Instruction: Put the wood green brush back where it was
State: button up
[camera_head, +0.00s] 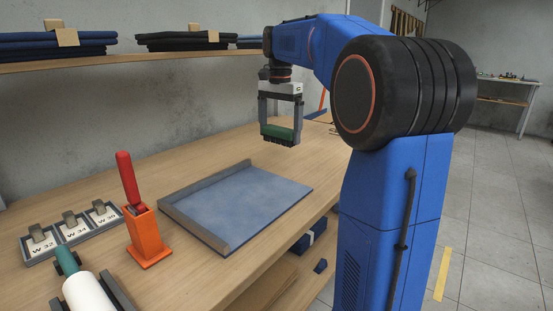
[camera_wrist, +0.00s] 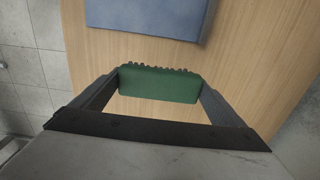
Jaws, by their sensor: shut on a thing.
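My gripper (camera_head: 281,138) is shut on the green brush (camera_head: 279,131) and holds it in the air, above the far part of the wooden workbench. In the wrist view the green brush (camera_wrist: 160,84) sits between the two fingers, with a dark scalloped edge on its far side. Bare wood shows under and around it. The blue-grey tray (camera_head: 235,203) with a raised edge lies on the bench, nearer the head camera than the gripper. Its edge also shows at the top of the wrist view (camera_wrist: 150,16). I cannot make out any wooden part of the brush.
An orange holder (camera_head: 147,237) with a red-handled tool (camera_head: 129,178) stands left of the tray. Grey labelled holders (camera_head: 73,227) and a white roller (camera_head: 88,291) are at the lower left. A wall shelf (camera_head: 130,60) carries folded dark cloth.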

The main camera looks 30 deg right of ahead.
aim_at(280, 128)
jog(key=shift+f, duration=4.15)
jog(key=shift+f, duration=0.15)
jog(key=o, duration=0.7)
notch_tip(280, 128, up, 12)
jog(key=shift+r, duration=0.15)
jog(key=shift+s, duration=0.1)
